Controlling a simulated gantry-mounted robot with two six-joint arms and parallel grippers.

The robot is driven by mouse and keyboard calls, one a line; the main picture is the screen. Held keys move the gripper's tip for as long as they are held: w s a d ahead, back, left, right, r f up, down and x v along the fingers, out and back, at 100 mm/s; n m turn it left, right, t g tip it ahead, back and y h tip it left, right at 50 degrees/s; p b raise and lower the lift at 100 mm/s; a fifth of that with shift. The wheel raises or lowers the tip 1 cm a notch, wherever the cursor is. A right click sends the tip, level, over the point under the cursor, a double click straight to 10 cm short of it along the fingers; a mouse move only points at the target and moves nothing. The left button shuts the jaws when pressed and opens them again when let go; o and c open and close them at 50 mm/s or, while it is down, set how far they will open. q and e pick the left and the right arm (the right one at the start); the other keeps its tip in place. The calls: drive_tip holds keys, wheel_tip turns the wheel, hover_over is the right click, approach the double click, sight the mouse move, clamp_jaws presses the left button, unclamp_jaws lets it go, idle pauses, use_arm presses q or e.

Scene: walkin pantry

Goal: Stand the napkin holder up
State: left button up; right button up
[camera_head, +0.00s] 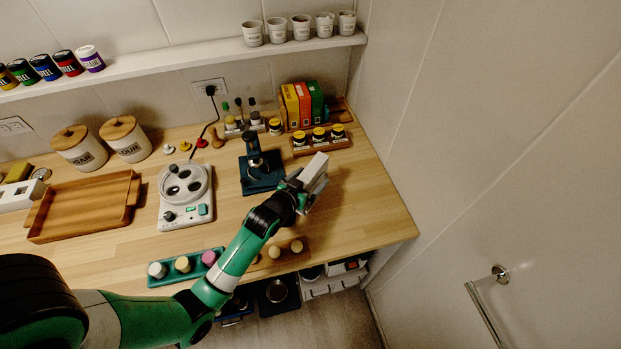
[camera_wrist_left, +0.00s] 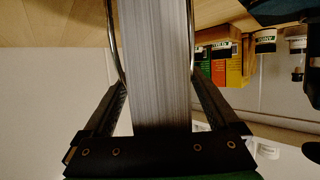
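The napkin holder (camera_head: 315,171) shows as a pale block at the end of my left arm, over the right part of the wooden counter. In the left wrist view its striped stack of napkins (camera_wrist_left: 160,60) fills the middle, with a thin metal wire on each side. My left gripper (camera_head: 299,189) has its two dark fingers against the sides of the holder, one on each side. The holder looks tilted in the head view. Its base is hidden, and I cannot tell whether it touches the counter. My right gripper is in neither view.
A dark blue stand (camera_head: 262,172) is just left of the gripper. Behind are a rack of small jars (camera_head: 320,139) and upright coloured boxes (camera_head: 303,104). A wooden egg tray (camera_head: 280,255) lies at the front edge. The counter (camera_head: 375,205) is clear to the right.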

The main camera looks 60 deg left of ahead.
use_arm(q)
drive_tip(key=shift+r, duration=0.15)
drive_tip(key=v, duration=1.2)
